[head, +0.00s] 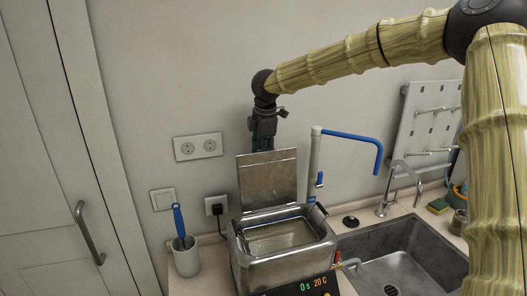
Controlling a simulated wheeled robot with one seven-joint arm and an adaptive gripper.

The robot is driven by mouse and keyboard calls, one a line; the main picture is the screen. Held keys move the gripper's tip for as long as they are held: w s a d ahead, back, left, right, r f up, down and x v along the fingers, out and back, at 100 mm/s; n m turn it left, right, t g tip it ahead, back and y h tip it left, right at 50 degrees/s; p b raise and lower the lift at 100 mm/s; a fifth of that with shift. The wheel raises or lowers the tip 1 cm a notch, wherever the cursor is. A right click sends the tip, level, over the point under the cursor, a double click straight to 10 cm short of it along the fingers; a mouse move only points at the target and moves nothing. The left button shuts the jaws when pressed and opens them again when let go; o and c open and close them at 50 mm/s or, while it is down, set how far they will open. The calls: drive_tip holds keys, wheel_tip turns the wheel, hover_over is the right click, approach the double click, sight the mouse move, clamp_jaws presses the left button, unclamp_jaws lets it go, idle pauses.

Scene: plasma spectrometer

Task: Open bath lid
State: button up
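The metal bath (290,268) stands on the counter at lower centre, with its open top showing the inside. Its lid (267,181) stands roughly upright at the back edge of the bath, leaning a little back. My gripper (262,146) points down at the lid's top edge, on the wall side. Its fingertips are partly hidden behind the lid, so I cannot tell whether they touch it or how far apart they are. The display on the bath's front reads 0 s and 20 C.
A blue-handled brush stands in a grey cup (186,259) left of the bath. A white post with a blue bent tube (350,137) rises just right of the lid. The sink (410,258) and its faucet (402,177) are to the right. The wall with sockets (198,147) is close behind.

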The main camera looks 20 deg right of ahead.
drive_tip(key=shift+s+f, duration=0.25)
drive_tip(key=shift+f, duration=0.3)
drive_tip(key=shift+r, duration=0.1)
drive_tip(key=v, duration=1.2)
drive_tip(key=shift+w+r, duration=0.2)
drive_tip(key=shift+r, duration=0.25)
drive_tip(key=shift+d, duration=0.1)
